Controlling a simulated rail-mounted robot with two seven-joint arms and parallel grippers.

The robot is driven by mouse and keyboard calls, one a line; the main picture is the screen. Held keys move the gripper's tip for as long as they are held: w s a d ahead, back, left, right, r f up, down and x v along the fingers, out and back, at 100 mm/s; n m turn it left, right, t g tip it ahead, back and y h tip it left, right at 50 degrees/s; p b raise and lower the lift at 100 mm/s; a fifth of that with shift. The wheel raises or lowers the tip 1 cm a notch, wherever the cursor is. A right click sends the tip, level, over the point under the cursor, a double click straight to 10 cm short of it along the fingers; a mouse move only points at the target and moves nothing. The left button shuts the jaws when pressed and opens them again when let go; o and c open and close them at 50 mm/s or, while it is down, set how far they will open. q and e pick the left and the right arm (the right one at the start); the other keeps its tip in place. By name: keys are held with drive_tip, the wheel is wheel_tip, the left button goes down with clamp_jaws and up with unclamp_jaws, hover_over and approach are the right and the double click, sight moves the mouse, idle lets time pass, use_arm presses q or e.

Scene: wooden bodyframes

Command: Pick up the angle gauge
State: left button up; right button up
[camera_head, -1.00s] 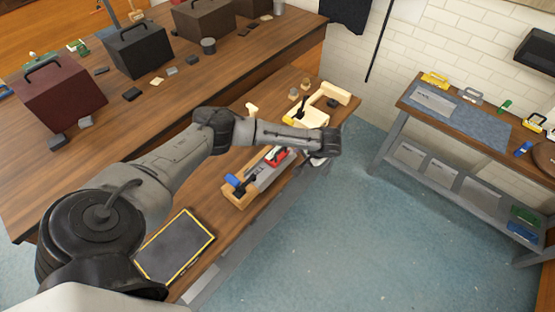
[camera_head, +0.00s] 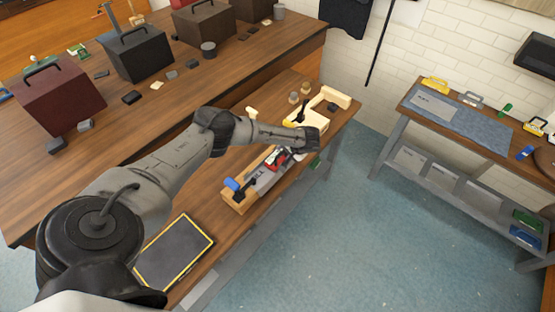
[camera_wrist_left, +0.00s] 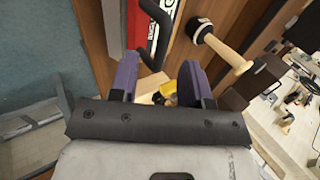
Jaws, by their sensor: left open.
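I cannot pick out the angle gauge for certain. A red object (camera_head: 280,158) lies in a long wooden holder (camera_head: 238,200) near the front edge of the bench. A red piece with white lettering (camera_wrist_left: 156,14) and a black curved handle (camera_wrist_left: 160,40) show at the top of the left wrist view. My left gripper (camera_wrist_left: 158,78) is open, with purple fingers apart on either side of the black handle's lower end. A small yellow thing (camera_wrist_left: 169,90) shows beyond and between the fingers, partly hidden. In the head view my wrist covers most of the gripper. My right gripper is not in view.
A mallet (camera_wrist_left: 228,54) lies right of my fingers. A pale wooden clamp-like tool (camera_head: 312,118) stands at the bench's far end. A black yellow-edged panel (camera_head: 174,252) lies at the near end. A second bench (camera_head: 430,125) stands across open floor (camera_head: 340,245).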

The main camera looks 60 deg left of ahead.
sight(281, 154)
use_arm(q)
drive_tip(key=shift+x, duration=2.35)
drive_tip(key=shift+s, duration=0.1)
clamp_jaws()
drive_tip(key=shift+r, duration=0.1)
